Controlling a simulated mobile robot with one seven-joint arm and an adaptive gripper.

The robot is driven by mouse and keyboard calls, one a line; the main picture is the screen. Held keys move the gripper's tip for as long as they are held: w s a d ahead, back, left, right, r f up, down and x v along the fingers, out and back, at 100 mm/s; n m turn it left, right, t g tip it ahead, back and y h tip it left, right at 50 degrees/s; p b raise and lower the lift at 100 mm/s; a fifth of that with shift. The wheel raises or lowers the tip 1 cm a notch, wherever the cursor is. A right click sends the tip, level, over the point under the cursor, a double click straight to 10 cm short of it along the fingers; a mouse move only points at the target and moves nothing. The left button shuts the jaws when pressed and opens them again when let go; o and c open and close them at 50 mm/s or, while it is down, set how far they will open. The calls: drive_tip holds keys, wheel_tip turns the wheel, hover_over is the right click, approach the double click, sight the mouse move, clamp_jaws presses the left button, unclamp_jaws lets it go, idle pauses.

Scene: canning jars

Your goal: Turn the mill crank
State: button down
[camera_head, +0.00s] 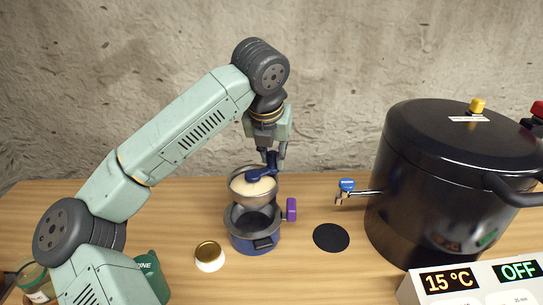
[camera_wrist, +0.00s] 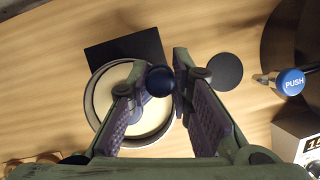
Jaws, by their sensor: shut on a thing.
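The mill is a metal bowl (camera_head: 240,186) holding pale, creamy contents, seated over a dark blue pot (camera_head: 242,243). In the wrist view the bowl (camera_wrist: 93,112) shows from above, partly covered by my fingers. The blue crank (camera_head: 262,176) rises over the bowl, and its round dark blue knob (camera_wrist: 159,80) shows between my fingertips. My gripper (camera_head: 272,157) points down over the mill and is shut on the crank knob; it also shows in the wrist view (camera_wrist: 160,84). The exact contact of the fingers with the knob is partly hidden.
A purple handle (camera_head: 291,209) sticks out at the mill's right. A black disc (camera_head: 331,237) lies right of it, before the large black canner (camera_head: 430,180) with a blue PUSH knob (camera_head: 347,186). A gold-lidded jar (camera_head: 209,256) stands front left. A dark square (camera_wrist: 125,48) shows beside the bowl.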

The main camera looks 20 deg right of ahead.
drive_tip(key=s+m+b, duration=0.1)
drive_tip(key=m, duration=0.1)
drive_tip(key=m+g+h+b, duration=0.1)
drive_tip(key=m, duration=0.1)
drive_tip(key=shift+s+f, duration=0.1)
drive_tip(key=shift+s, duration=0.3)
drive_tip(key=m, duration=0.1)
drive_tip(key=s+m+g+h+b, duration=0.1)
drive_tip(key=m, duration=0.1)
drive_tip(key=s+m, duration=0.1)
drive_tip(key=shift+a+m+g, duration=0.15)
drive_tip(key=shift+m+g, duration=0.15)
drive_tip(key=shift+m, duration=0.1)
drive_tip(key=m, duration=0.1)
drive_tip(key=s+m+g, duration=0.1)
drive_tip(key=m, duration=0.1)
drive_tip(key=a+m, duration=0.1)
drive_tip(key=shift+s+a+m+g+h, duration=0.1)
drive_tip(key=shift+s+m+g+h, duration=0.2)
drive_tip(key=shift+s+g, duration=0.1)
drive_tip(key=shift+s+a+m+g+p, duration=0.2)
drive_tip(key=shift+a+m+g, duration=0.25)
drive_tip(key=shift+m, duration=0.6)
drive_tip(key=shift+s+a+m+g+p, duration=0.1)
drive_tip(key=shift+s+a+m+g, duration=0.25)
drive_tip(key=shift+m, duration=0.7)
drive_tip(key=shift+w+a, duration=0.1)
drive_tip(key=c, duration=1.4)
unclamp_jaws()
drive_tip(key=shift+c, duration=0.2)
